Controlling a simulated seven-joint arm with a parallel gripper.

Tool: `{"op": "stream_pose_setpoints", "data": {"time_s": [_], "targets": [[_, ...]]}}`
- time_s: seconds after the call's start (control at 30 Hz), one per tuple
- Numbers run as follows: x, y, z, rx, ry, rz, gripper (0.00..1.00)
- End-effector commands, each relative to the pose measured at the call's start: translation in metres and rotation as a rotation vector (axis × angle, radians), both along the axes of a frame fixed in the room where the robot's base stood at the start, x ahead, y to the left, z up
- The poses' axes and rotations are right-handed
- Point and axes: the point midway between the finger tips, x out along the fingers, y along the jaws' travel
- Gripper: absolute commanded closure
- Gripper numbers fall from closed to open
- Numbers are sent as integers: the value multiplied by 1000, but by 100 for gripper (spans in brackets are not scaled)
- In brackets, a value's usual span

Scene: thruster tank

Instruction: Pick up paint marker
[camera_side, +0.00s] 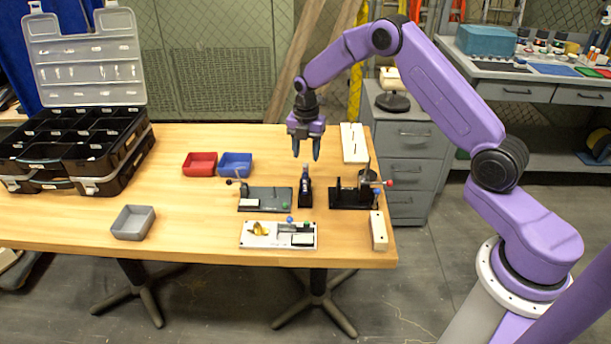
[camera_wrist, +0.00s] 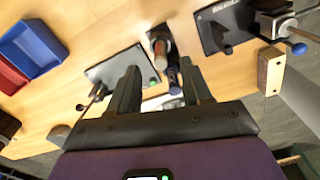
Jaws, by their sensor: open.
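My gripper (camera_side: 306,152) is open and points down above the middle right of the table. In the wrist view its two dark fingers (camera_wrist: 160,72) are apart with nothing held between them. A small dark upright piece (camera_side: 305,190) stands on the table just below the gripper. In the wrist view a short cylinder with a brownish band (camera_wrist: 160,45) shows beyond the fingertips, in line with the gap. It may be the paint marker in a dark holder, but I cannot tell for sure. The fingers do not appear to touch it.
Dark fixtures stand close on the left (camera_side: 264,199) and right (camera_side: 350,193). A white plate (camera_side: 253,240) with small parts lies in front. Red (camera_side: 199,164) and blue (camera_side: 235,164) bins, a grey bin (camera_side: 133,222) and an open black organizer (camera_side: 120,150) stand left. The table between them is clear.

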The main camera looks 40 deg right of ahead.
Motion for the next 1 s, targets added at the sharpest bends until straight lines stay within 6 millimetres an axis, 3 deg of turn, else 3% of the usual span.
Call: {"op": "stream_pose_setpoints", "data": {"time_s": [0.23,0.5,0.83,0.87,1.0], "targets": [[-1,1,-16,0,1,0,51],[-2,4,-52,0,2,-2,51],[-2,4,-58,1,-1,-1,51],[-2,4,-58,1,-1,-1,58],[-2,4,-58,0,0,-1,100]]}}
